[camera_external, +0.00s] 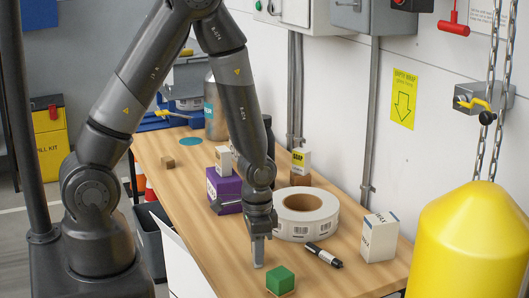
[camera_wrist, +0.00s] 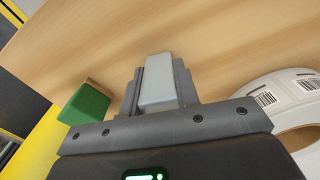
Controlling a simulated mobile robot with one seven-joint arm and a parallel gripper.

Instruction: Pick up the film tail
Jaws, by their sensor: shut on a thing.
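My gripper (camera_external: 260,232) points down over the front part of the wooden workbench. It is shut on a pale grey upright piece, which I take to be the film tail (camera_external: 258,253). In the wrist view the film tail (camera_wrist: 160,75) sits between the two dark fingers, its smooth blunt end sticking out past them. In the external view its lower end is at or just above the bench top; I cannot tell whether it touches. The part inside the jaws is hidden.
A green block (camera_external: 280,281) lies close in front of my gripper. A white label roll (camera_external: 305,213) and a black marker (camera_external: 324,255) are to its right, a purple box (camera_external: 224,190) behind. A white carton (camera_external: 379,237) and yellow cylinder (camera_external: 470,245) stand farther right.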

